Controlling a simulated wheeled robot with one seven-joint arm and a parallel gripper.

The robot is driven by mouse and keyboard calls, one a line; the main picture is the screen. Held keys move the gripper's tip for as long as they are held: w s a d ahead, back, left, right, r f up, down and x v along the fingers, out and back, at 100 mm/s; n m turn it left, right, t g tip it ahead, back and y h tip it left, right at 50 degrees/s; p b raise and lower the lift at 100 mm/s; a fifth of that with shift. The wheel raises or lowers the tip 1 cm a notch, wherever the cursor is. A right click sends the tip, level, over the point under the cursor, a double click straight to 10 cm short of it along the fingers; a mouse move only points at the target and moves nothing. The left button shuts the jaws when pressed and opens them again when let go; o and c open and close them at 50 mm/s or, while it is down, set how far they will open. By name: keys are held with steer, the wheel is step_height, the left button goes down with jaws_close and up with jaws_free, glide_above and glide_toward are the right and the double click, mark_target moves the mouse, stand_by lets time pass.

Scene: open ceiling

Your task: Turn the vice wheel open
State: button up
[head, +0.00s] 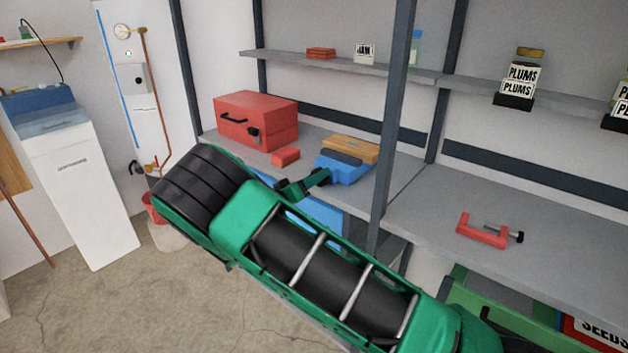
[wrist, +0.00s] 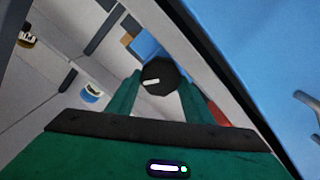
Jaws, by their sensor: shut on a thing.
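The blue vice (head: 345,168) stands on the grey workbench shelf, beside a wooden block. In the wrist view the vice (wrist: 146,44) shows behind its wheel. The vice wheel (wrist: 160,78) is a dark, many-sided knob with a pale mark on its face. My gripper (head: 318,180) reaches the front of the vice, and its green fingers are shut on the wheel, one on each side. In the head view I cannot make out the wheel clearly, as the fingers cover it.
A red toolbox (head: 256,120) and a small red block (head: 285,157) lie left of the vice. A dark upright post (head: 390,130) stands close on the right. A red clamp (head: 484,231) lies on the right shelf. A blue surface (wrist: 270,60) is close on the right in the wrist view.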

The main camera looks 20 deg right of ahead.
steer(key=shift+w+a, duration=0.15)
steer(key=shift+a, duration=0.05)
steer(key=o, duration=1)
steer(key=shift+f, duration=0.1)
steer(key=shift+d, duration=0.1)
steer(key=shift+s+f, duration=0.1)
steer(key=shift+s, duration=0.1)
